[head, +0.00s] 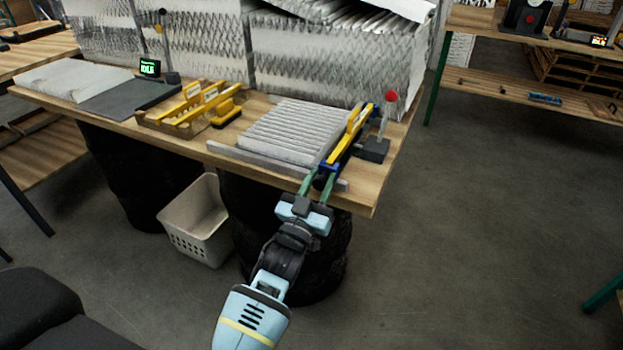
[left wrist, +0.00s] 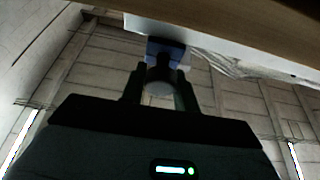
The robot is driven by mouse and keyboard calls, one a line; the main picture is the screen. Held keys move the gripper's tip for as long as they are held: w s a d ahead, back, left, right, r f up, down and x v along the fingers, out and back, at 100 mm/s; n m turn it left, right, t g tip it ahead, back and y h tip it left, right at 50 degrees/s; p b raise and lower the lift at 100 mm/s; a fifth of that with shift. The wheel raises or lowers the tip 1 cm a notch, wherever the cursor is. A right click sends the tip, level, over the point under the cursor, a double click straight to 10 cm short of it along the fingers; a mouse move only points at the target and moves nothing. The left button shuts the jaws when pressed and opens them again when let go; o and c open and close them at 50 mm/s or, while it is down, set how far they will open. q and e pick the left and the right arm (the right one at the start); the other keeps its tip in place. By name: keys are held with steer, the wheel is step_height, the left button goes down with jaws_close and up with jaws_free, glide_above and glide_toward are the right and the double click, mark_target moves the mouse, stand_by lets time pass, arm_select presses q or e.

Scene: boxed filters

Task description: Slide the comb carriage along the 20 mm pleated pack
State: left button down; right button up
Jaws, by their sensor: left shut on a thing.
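The white-grey pleated pack (head: 283,132) lies flat on the wooden table. The comb carriage (head: 350,136), a yellow bar with blue ends, lies along the pack's right edge, running from front to back. My left gripper (head: 317,180) reaches up from below to the table's front edge. Its green fingers are shut on the carriage's blue front end. The comb teeth are too small to make out. My right gripper is not in view.
A grey rail (head: 265,162) runs along the pack's front. A dark block with a red-topped post (head: 373,149) stands close right of the carriage. Yellow combs in a wooden holder (head: 192,108) sit left. Large pleated boxes line the back. A white bin (head: 196,222) stands below.

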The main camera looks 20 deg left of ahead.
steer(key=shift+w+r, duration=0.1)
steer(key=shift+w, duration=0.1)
arm_select(q)
steer(key=c, duration=1.1)
jaws_free()
steer(key=shift+s+f, duration=0.15)
steer(key=shift+s, duration=0.1)
steer(key=s+f+g+p, duration=0.1)
steer(key=s+f+g, duration=0.3)
steer(key=s+f, duration=0.4)
steer(key=s+a+f+g+p, duration=0.1)
steer(key=s+f+g, duration=0.4)
steer(key=s, duration=1.5)
steer(key=s+f+m+g+p, duration=0.1)
steer(key=s+f+g, duration=0.3)
steer(key=s+f, duration=0.9)
steer(key=shift+s+a+f+g+p, duration=0.15)
steer(key=shift+s+a+g+p, duration=0.15)
steer(key=shift+s+a+g, duration=0.15)
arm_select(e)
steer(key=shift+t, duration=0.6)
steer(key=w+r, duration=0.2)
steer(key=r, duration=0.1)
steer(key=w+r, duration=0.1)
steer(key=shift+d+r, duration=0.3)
